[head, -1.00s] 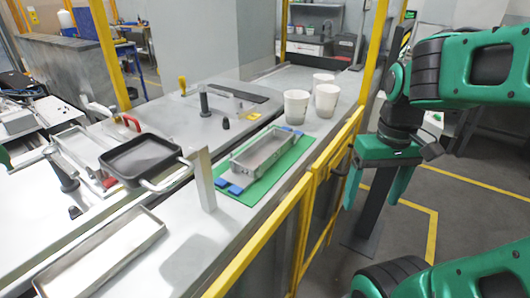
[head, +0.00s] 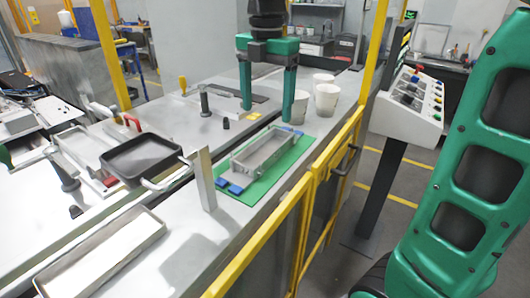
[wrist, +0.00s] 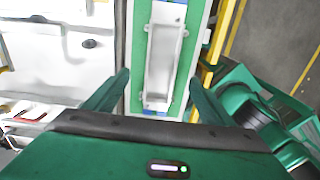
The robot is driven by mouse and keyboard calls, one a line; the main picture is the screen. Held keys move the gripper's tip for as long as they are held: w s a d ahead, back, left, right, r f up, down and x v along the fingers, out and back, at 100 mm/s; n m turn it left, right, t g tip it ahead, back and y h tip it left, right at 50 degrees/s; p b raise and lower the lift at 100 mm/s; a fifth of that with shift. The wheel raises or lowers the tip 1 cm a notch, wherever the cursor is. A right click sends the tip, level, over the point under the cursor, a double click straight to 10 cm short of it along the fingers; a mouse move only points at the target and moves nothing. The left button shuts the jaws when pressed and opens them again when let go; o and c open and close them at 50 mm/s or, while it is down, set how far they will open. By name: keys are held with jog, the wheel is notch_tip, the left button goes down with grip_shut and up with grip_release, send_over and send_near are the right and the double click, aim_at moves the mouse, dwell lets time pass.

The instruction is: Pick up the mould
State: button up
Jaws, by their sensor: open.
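The mould is a grey metal rectangular tray (head: 262,152) lying on a green mat (head: 229,197) with blue pieces at its ends, on the counter beside the yellow rail. My gripper (head: 267,106) is open and empty, pointing down, and appears above and behind the mould in the head view. In the wrist view the mould (wrist: 163,62) lies ahead between the two green fingers (wrist: 160,95), apart from both of them.
Several white cups (head: 326,98) stand behind the mould, partly hidden by my gripper. A yellow rail (head: 325,165) runs along the right side. An upright metal plate (head: 203,178), a black pan (head: 143,158) and another long tray (head: 100,258) are to the left.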

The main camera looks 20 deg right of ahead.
send_over(265, 153)
jog(key=f, duration=0.5)
jog(key=shift+w+d, duration=0.15)
jog(key=shift+w, duration=0.2)
jog(key=shift+s+f, duration=0.15)
jog(key=shift+f, duration=1.25)
jog(key=shift+s+f, duration=0.1)
jog(key=shift+f, duration=1.3)
jog(key=c, duration=1.8)
